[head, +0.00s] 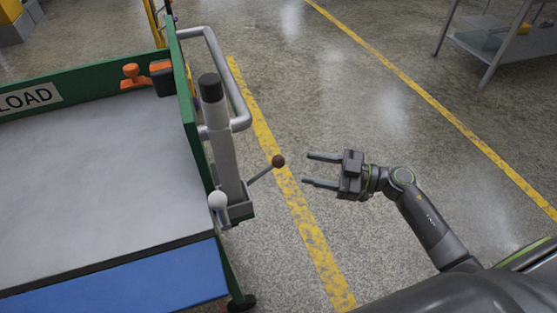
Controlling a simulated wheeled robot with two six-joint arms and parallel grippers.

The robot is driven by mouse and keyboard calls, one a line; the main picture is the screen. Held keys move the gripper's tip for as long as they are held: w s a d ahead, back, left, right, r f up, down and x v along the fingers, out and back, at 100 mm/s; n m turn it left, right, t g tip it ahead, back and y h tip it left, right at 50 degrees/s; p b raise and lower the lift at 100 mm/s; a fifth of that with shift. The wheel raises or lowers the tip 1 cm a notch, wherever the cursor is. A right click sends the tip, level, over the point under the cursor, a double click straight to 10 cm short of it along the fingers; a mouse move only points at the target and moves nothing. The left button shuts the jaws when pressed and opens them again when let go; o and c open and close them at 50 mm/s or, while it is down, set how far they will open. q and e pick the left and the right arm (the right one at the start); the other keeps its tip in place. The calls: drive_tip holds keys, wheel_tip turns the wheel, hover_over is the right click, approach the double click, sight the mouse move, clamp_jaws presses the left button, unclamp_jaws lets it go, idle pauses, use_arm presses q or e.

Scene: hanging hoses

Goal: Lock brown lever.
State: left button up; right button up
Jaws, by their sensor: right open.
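The brown lever (278,161) is a thin rod with a brown ball knob. It sticks out up and to the right from the foot of a grey post at the cart's right side. My right gripper (309,169) is open and empty, just to the right of the brown knob, with its fingers pointing left towards it. A visible gap lies between the fingertips and the knob. A second lever with a white knob (218,200) is at the left of the same post foot. My left gripper does not show.
The grey post (223,140) has a black cap, and a metal handle rail (237,80) stands behind it. The green-walled cart (189,110) fills the left. A metal shelf (490,45) stands at the top right. The floor around my right arm is clear.

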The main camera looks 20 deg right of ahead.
sight(279, 162)
drive_tip(key=x, duration=0.9)
drive_tip(key=shift+w+a, duration=0.1)
drive_tip(key=shift+a, duration=0.05)
drive_tip(key=shift+c, duration=0.2)
clamp_jaws()
